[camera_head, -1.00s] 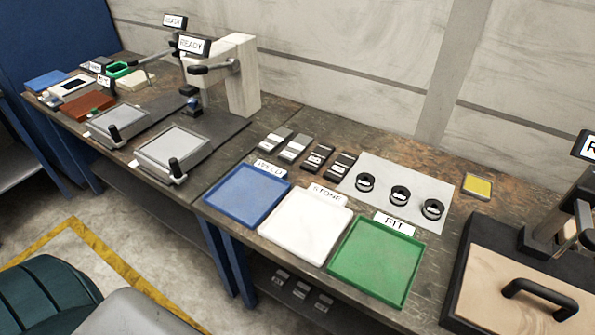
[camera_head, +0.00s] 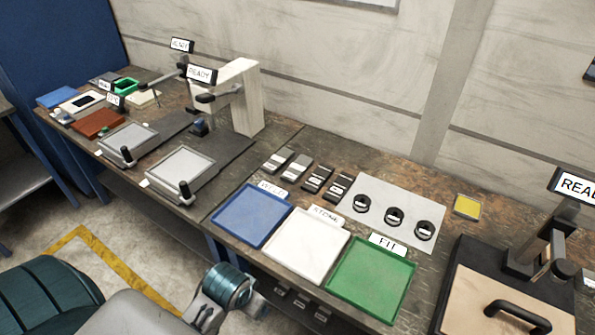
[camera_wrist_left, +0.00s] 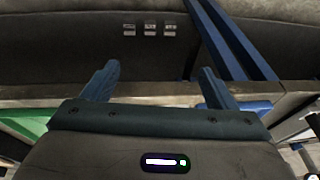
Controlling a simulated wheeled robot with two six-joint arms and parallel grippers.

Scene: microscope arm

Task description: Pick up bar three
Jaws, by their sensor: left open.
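A row of small labelled bars lies on the bench behind the trays: two grey bars (camera_head: 278,160) (camera_head: 297,168) and two black bars (camera_head: 317,179) (camera_head: 338,187). Their lettering is too small to read. Three more small labelled pieces sit on the shelf under the bench (camera_head: 300,299), also seen in the left wrist view (camera_wrist_left: 150,30); I cannot tell which piece is bar three. My left gripper (camera_wrist_left: 158,78) is open and empty, with nothing between its fingers. In the head view part of my left arm shows at the bottom. My right gripper is out of view.
Blue (camera_head: 252,215), white (camera_head: 307,246) and green (camera_head: 372,279) trays line the front edge. A white sheet (camera_head: 400,215) holds three black rings. A press with a READY sign (camera_head: 515,260) stands at right. Other stations (camera_head: 180,170) occupy the left bench.

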